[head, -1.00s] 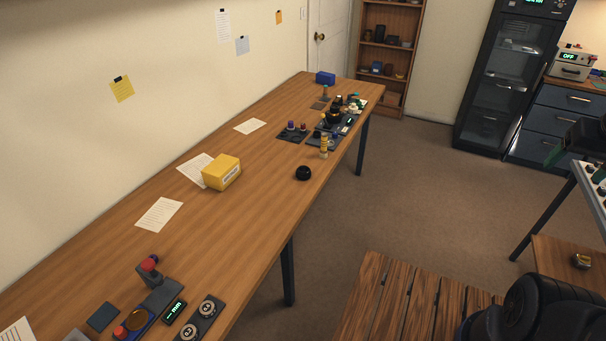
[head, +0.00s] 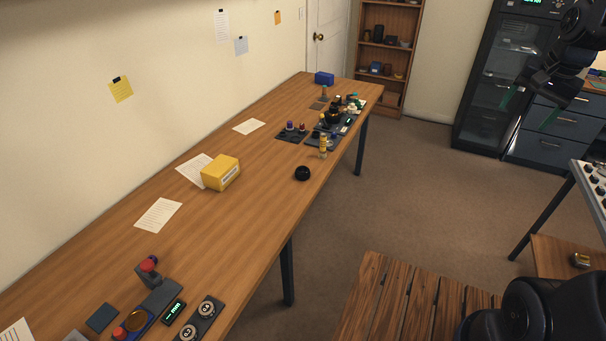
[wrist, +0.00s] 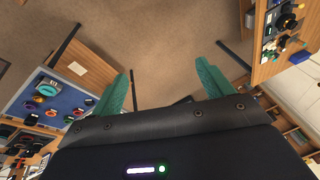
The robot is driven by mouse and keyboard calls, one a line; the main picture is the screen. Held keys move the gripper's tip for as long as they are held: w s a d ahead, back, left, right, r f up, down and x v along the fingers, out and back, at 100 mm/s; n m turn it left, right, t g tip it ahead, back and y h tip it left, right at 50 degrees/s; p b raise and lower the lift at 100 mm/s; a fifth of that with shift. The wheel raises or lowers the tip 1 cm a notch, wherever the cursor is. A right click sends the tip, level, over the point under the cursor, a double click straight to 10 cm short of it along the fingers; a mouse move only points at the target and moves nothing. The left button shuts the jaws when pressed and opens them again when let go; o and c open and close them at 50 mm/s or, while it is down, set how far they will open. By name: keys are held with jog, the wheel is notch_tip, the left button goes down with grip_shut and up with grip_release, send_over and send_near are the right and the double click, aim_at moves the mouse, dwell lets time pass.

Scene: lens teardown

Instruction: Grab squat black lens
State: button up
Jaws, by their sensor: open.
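A squat black lens (head: 303,173) sits on the wooden table (head: 262,205), near its right edge, about halfway along. My gripper (head: 530,108) is at the upper right of the head view, in the air in front of the dark cabinet, well apart from the lens. Its two green fingers are spread with nothing between them. In the wrist view the gripper (wrist: 165,92) points over bare carpet, and I cannot make out the squat lens there.
A yellow box (head: 221,173) and papers lie left of the lens. A cluster of dark trays and small parts (head: 333,122) stands behind it. A slatted wooden bench (head: 385,305) is at the front. Wood around the lens is clear.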

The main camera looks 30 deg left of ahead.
jog(key=w+a+f+m+g, duration=0.1)
jog(key=w+a+f+m, duration=0.3)
jog(key=a, duration=0.6)
jog(key=w+a+f+g, duration=0.1)
jog(key=w+a+f, duration=0.1)
jog(key=w+a, duration=0.6)
jog(key=w+a+f+m, duration=0.2)
jog(key=w+a+f, duration=0.1)
jog(key=a, duration=0.8)
jog(key=m+h, duration=0.3)
jog(key=m, duration=0.3)
send_near(302, 169)
jog(key=shift+g, duration=0.4)
jog(key=f, duration=0.4)
jog(key=shift+w+d+f, duration=0.2)
jog(key=shift+w+f, duration=0.15)
jog(key=shift+w+d+f, duration=0.1)
jog(key=shift+d+f, duration=0.1)
jog(key=shift+f, duration=0.7)
jog(key=shift+s+d+f, duration=0.1)
jog(key=shift+d+f, duration=0.1)
jog(key=shift+f, duration=0.7)
jog(key=shift+w+d+f, duration=0.1)
jog(key=shift+d+f, duration=0.1)
jog(key=shift+f, duration=0.7)
jog(key=c, duration=1.1)
